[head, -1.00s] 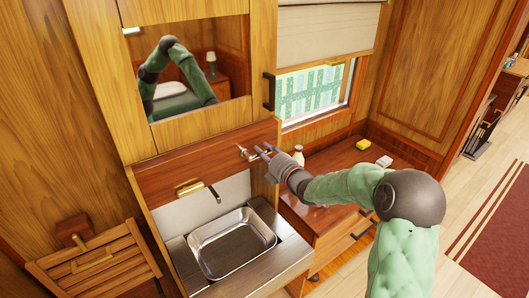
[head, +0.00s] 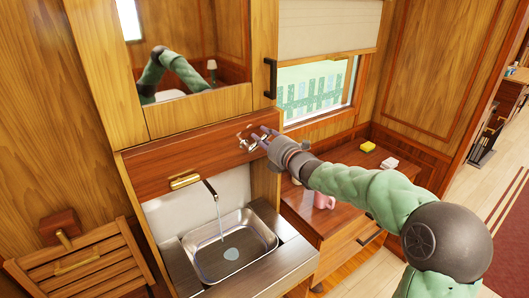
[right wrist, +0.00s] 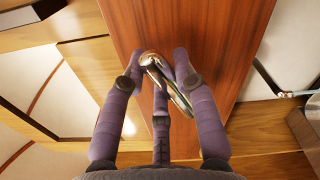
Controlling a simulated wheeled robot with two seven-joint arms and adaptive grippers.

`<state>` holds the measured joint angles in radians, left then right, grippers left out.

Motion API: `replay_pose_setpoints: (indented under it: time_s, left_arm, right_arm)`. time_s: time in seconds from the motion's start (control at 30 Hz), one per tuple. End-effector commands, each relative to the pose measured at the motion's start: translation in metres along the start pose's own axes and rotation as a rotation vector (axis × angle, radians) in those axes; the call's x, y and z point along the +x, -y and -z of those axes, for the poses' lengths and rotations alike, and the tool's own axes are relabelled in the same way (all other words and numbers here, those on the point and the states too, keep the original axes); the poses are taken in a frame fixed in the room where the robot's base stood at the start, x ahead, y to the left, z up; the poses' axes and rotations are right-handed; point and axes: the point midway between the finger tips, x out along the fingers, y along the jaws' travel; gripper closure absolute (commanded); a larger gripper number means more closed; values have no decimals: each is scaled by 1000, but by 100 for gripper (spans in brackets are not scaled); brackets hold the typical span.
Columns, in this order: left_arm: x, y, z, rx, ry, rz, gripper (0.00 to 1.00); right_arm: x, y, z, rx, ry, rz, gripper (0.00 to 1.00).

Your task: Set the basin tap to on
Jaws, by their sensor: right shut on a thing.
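My left gripper is not in view.
A wooden cabinet top (head: 296,218) beside the basin bears a pink mug (head: 324,200), a yellow sponge (head: 367,147) and a pale block (head: 390,163). A slatted wooden rack (head: 85,264) is at the left. A mirror (head: 190,55) hangs above the panel.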

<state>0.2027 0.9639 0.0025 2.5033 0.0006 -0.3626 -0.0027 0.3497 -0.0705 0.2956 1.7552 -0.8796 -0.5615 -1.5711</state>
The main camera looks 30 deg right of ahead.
Motion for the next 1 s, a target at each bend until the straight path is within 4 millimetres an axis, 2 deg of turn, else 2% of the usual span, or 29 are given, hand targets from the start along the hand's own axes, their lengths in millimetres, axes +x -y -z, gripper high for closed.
replay_pose_setpoints:
  time_s: [0.03, 0.1, 0.4, 0.7, 1.0]
  left_arm:
    - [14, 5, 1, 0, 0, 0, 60]
    - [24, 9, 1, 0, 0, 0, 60]
    - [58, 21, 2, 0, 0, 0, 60]
    - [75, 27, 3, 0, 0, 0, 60]
    - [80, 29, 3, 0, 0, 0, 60]
  right_arm:
    - [0, 3, 3, -40, 1, -3, 100]
    - [0, 0, 4, -93, 1, -3, 100]
    - [0, -13, 7, -316, -1, -1, 100]
    - [0, -22, 10, -469, -1, 1, 100]
    - [0, -26, 11, -523, -3, 1, 100]
